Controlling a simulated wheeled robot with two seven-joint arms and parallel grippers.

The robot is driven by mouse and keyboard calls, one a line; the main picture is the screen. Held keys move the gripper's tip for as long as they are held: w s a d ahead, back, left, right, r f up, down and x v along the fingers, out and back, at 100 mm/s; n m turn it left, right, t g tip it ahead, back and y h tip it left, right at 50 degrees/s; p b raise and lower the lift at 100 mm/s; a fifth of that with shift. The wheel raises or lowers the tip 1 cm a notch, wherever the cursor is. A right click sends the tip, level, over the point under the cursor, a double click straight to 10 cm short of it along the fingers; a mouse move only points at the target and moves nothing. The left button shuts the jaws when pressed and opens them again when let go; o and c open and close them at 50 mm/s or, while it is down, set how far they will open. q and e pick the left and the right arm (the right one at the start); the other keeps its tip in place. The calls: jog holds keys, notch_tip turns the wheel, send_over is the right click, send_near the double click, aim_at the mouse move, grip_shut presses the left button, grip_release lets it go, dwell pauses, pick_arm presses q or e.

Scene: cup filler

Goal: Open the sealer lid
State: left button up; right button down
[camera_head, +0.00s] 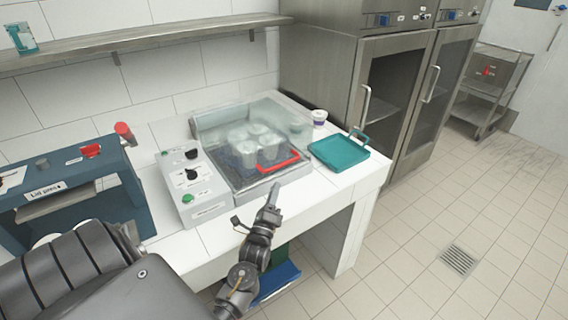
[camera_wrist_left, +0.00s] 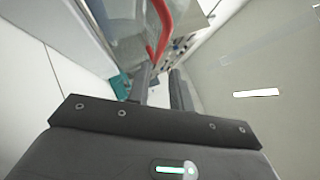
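The sealer (camera_head: 240,178) stands on the white counter with a clear lid (camera_head: 222,119) over several pale cups (camera_head: 256,148). The lid appears down, and its red handle (camera_head: 280,163) is at the front right. My left gripper (camera_head: 272,194) is in front of the sealer, below the handle and apart from it. In the left wrist view, its two fingers (camera_wrist_left: 163,88) have a gap between them with nothing in it. The red handle (camera_wrist_left: 161,32) shows beyond the fingertips. My right gripper is not in view.
A grey control box (camera_head: 190,182) adjoins the sealer on the left. A teal tray (camera_head: 338,153) and a small white cup (camera_head: 319,117) are on the counter to the right. A dark blue machine (camera_head: 134,186) stands at the left. Steel cabinets (camera_head: 395,85) stand behind. The floor at right is clear.

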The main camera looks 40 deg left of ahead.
aim_at(282, 164)
pick_arm(q)
jog(key=shift+p+x, duration=1.55)
jog(key=shift+x, duration=3.65)
grip_shut()
